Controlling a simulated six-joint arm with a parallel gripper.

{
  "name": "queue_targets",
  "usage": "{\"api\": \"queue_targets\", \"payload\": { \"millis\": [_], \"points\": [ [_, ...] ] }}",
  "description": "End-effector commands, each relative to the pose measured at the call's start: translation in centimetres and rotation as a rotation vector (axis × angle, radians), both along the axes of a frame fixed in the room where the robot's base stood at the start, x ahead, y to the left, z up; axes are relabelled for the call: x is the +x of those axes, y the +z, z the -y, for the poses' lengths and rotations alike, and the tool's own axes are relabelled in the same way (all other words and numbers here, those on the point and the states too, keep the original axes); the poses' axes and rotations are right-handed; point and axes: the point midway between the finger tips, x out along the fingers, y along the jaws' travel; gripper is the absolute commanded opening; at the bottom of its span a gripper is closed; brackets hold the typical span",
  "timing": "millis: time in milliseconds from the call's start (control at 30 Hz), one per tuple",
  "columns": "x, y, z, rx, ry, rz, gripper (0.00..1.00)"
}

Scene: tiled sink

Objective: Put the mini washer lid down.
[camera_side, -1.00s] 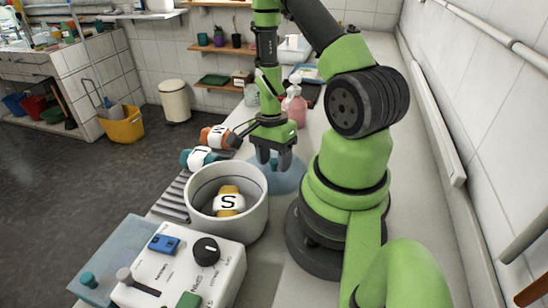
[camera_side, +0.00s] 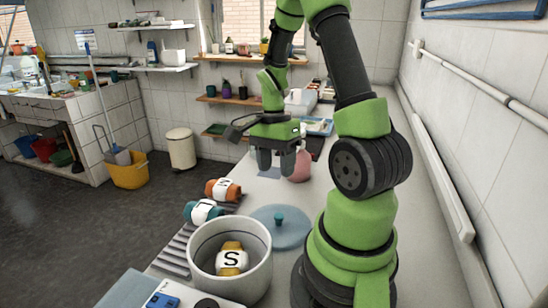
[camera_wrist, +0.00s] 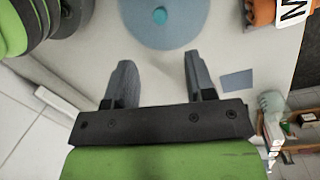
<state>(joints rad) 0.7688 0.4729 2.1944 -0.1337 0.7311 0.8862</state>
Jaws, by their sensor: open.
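The round blue lid (camera_side: 262,238) with a teal knob (camera_side: 279,219) lies flat on the counter, just behind and right of the white tub. It also shows at the top edge of the wrist view (camera_wrist: 165,36). The washer tub (camera_side: 236,280) is uncovered, and a white-and-yellow piece marked S (camera_side: 232,259) sits in it. My gripper (camera_side: 276,174) is open and empty, raised above the counter beyond the lid, fingers pointing down. In the wrist view its fingertips (camera_wrist: 158,62) are apart, with bare counter between them and the lid clear of them.
Two other lettered pieces, one orange (camera_side: 223,190) and one teal (camera_side: 203,212), lie left of the lid near a ribbed grey rack (camera_side: 172,256). A pink bottle (camera_side: 301,166) stands behind my gripper. A small blue-grey square (camera_side: 268,173) lies on the counter.

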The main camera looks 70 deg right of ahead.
Motion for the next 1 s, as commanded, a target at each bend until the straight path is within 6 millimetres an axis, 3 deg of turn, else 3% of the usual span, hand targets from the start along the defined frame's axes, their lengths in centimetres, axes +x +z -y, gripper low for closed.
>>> {"api": "queue_targets", "payload": {
  "millis": [167, 333, 533, 733, 1000],
  "points": [
    [1.6, 3.5, -1.9, -0.054, 0.180, 0.095, 0.50],
    [3.0, 9.3, -7.0, -0.151, 0.565, 0.293, 0.50],
    [1.4, 14.6, -13.4, -0.264, 1.033, 0.546, 0.50],
    [-1.3, 17.0, -17.2, -0.347, 1.355, 0.737, 0.50],
    [-2.5, 17.6, -18.2, -0.379, 1.467, 0.804, 0.50]
  ]
}}
